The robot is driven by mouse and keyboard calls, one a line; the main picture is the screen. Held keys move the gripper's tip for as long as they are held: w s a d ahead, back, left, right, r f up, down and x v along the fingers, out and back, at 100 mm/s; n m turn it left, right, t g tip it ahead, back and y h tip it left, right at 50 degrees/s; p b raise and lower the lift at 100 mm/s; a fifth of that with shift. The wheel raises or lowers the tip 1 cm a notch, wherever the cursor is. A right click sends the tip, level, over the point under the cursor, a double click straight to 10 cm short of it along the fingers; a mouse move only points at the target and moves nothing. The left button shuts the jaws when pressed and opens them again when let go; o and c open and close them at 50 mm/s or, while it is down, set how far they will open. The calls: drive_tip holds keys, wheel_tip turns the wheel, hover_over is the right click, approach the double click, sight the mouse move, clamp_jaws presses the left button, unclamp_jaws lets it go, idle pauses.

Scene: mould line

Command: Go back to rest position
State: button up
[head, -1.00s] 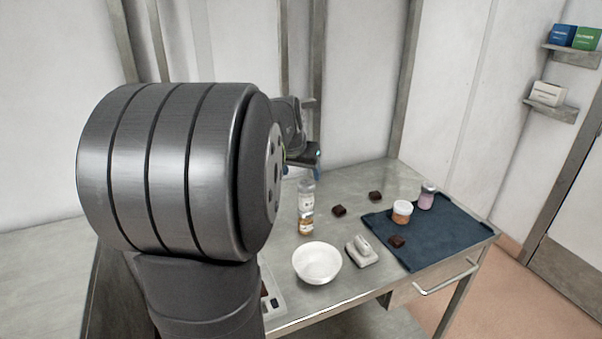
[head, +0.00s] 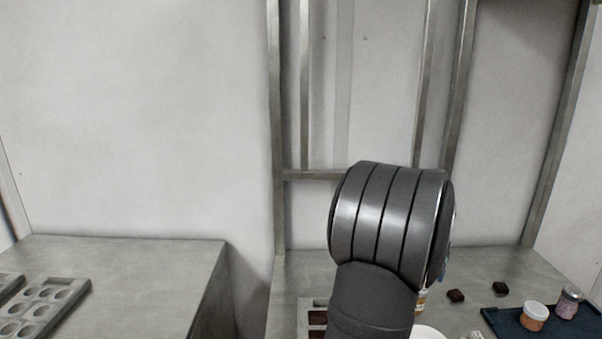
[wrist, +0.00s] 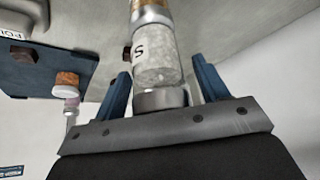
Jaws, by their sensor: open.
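My gripper (wrist: 162,68) shows in the wrist view with its two blue fingers apart. A clear jar (wrist: 157,55) with pale contents, a silver lid and a partly visible label lies between the fingers in that picture, with gaps on both sides. An amber jar (wrist: 150,14) is in line with it, at the far end from the lid. In the head view my arm covers most of the gripper and the clear jar. A small part of the amber jar (head: 421,301) shows beside the arm.
A dark blue mat (head: 507,323) holds an orange jar (head: 534,316) and a pink jar (head: 569,303). Two dark chocolate pieces (head: 456,296) (head: 500,288) lie on the bench. A white bowl (head: 428,333) is partly cut off. A grey mould (head: 46,307) lies on the left bench.

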drive_tip(key=shift+r, duration=1.9)
drive_tip(key=shift+c, duration=0.9)
